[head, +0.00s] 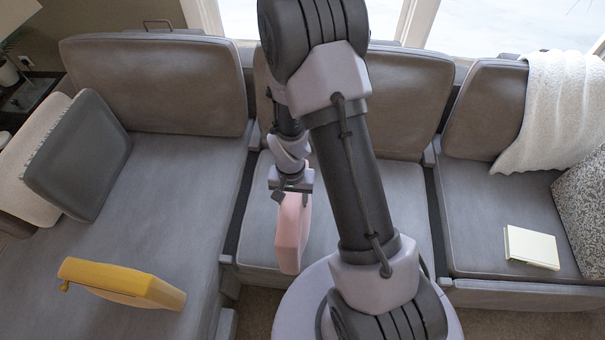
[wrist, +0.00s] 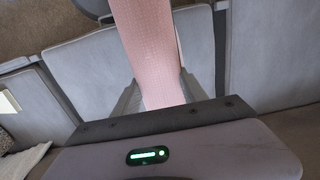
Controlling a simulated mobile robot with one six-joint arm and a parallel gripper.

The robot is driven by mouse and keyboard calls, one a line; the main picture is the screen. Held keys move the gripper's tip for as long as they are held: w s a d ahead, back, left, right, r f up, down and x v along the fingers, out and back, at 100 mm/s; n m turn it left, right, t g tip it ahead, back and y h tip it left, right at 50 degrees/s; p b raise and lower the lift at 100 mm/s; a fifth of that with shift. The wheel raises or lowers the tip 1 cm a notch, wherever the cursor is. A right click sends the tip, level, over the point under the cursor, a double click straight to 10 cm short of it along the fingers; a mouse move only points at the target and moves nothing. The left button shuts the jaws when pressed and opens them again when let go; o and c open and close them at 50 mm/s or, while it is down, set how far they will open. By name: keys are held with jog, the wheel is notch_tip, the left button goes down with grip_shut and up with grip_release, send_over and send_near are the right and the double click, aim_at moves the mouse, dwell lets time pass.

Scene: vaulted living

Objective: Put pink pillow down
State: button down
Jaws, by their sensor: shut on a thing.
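The pink pillow (head: 291,234) hangs upright below my gripper (head: 290,190), in front of the middle seat of the grey sofa in the head view. My gripper is shut on its top edge. In the wrist view the pink pillow (wrist: 150,45) runs up from between the two dark fingers (wrist: 160,98). The pillow is over or near the middle seat cushion (head: 255,215); I cannot tell whether its lower end touches anything. My arm hides part of that cushion.
A dark grey pillow (head: 78,155) and a white one lean at the far left. On the right seat are a cream book-like object (head: 531,247), a white throw (head: 560,105) and a patterned pillow (head: 585,210). The left seat's middle is clear.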

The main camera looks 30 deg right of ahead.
jog(key=w+d+f+b, duration=0.4)
jog(key=w+d, duration=0.2)
jog(key=w, duration=0.5)
jog(key=shift+d+f, duration=0.3)
jog(key=shift+f+b, duration=0.2)
jog(key=shift+b, duration=0.15)
jog(key=c, duration=0.6)
grip_release()
jog(key=shift+s, duration=0.1)
jog(key=shift+r, duration=0.1)
